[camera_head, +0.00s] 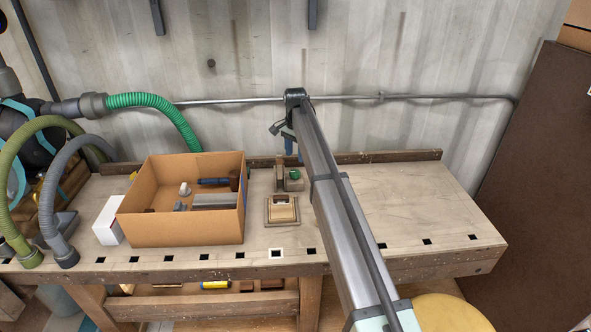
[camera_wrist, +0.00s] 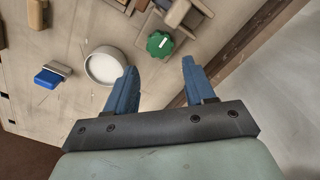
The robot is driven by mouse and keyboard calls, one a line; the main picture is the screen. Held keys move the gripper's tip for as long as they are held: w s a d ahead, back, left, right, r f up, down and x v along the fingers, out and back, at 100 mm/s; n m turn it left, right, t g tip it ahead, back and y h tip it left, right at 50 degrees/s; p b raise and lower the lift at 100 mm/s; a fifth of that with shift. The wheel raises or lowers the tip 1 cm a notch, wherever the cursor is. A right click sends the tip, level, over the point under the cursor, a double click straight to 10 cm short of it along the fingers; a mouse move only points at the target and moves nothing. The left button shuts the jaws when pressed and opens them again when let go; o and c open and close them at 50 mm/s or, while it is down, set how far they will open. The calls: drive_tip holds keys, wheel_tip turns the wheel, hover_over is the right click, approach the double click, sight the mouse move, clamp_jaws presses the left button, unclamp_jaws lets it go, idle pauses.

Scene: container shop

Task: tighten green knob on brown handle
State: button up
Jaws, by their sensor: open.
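The green knob (camera_wrist: 160,44) sits against a brown handle (camera_wrist: 182,14) near the top of the wrist view. In the head view the green knob (camera_head: 294,175) is small, on the bench just right of the upright brown handle (camera_head: 280,172). My gripper (camera_wrist: 159,66) is open, with two blue fingers spread apart and nothing between them. The knob lies just beyond the fingertips, about midway between them in the wrist view. In the head view my gripper (camera_head: 289,146) is above and behind the knob, partly hidden by my arm.
A cardboard box (camera_head: 180,231) with tools stands left on the workbench. The bench's right side (camera_head: 420,205) is clear.

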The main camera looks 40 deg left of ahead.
sight(296, 172)
wheel_tip(296, 172, down, 8)
drive_tip(key=shift+r, duration=0.25)
drive_tip(key=c, duration=0.8)
